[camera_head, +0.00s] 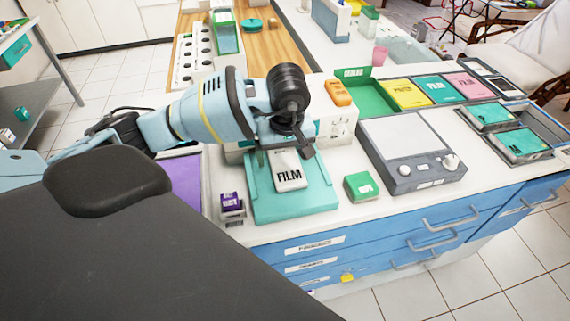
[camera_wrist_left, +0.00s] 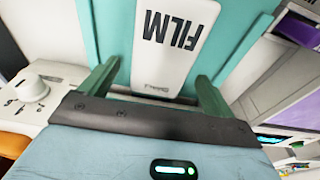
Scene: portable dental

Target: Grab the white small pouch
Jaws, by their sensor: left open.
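The white small pouch (camera_head: 290,174), printed FILM, lies on a teal tray (camera_head: 264,205) on the white counter. In the left wrist view the pouch (camera_wrist_left: 172,50) sits between and beyond the two green fingers. My left gripper (camera_head: 283,157) is above the pouch's far end, pointing down. In the left wrist view my left gripper (camera_wrist_left: 155,80) is open, with the fingers apart on either side of the pouch's near end; I cannot tell whether they touch it. The wrist hides part of the tray's far side. My right gripper is not in view.
A green box (camera_head: 361,187) and a grey device with knobs (camera_head: 410,150) stand right of the tray. A small purple box (camera_head: 232,207) is at its left. An orange device (camera_head: 337,93) lies behind. A dark panel (camera_head: 150,250) covers the lower left.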

